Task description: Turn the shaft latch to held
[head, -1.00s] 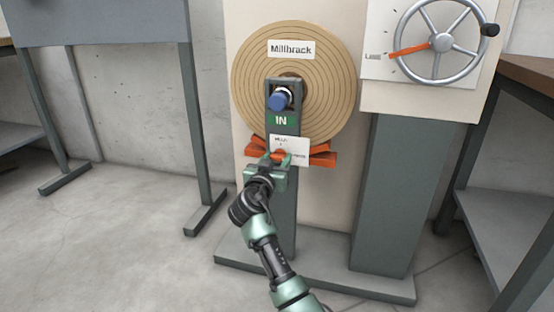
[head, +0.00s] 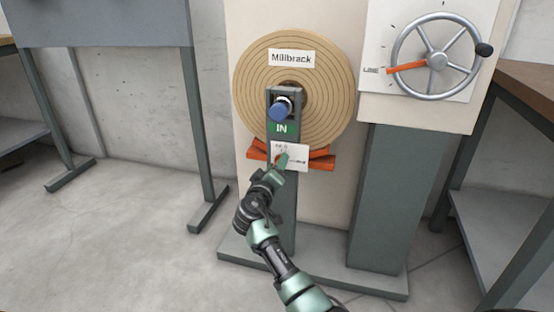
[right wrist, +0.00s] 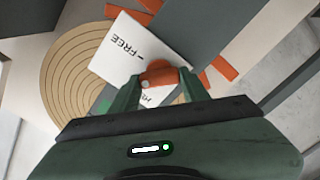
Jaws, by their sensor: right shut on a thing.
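The shaft latch is an orange lever (right wrist: 160,76) on a white plate (right wrist: 118,58) marked FREE; a second marking on the plate is partly hidden by my gripper. In the head view the plate (head: 299,158) sits on the grey post below the green IN sign. My right gripper (head: 281,164) is at the plate, tilted, and covers most of the lever. In the right wrist view its two fingers (right wrist: 163,88) are closed on either side of the lever. Which mark the lever points to cannot be told. My left gripper is not in view.
A handwheel (head: 438,58) with an orange pointer is at upper right. The floor at left is clear.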

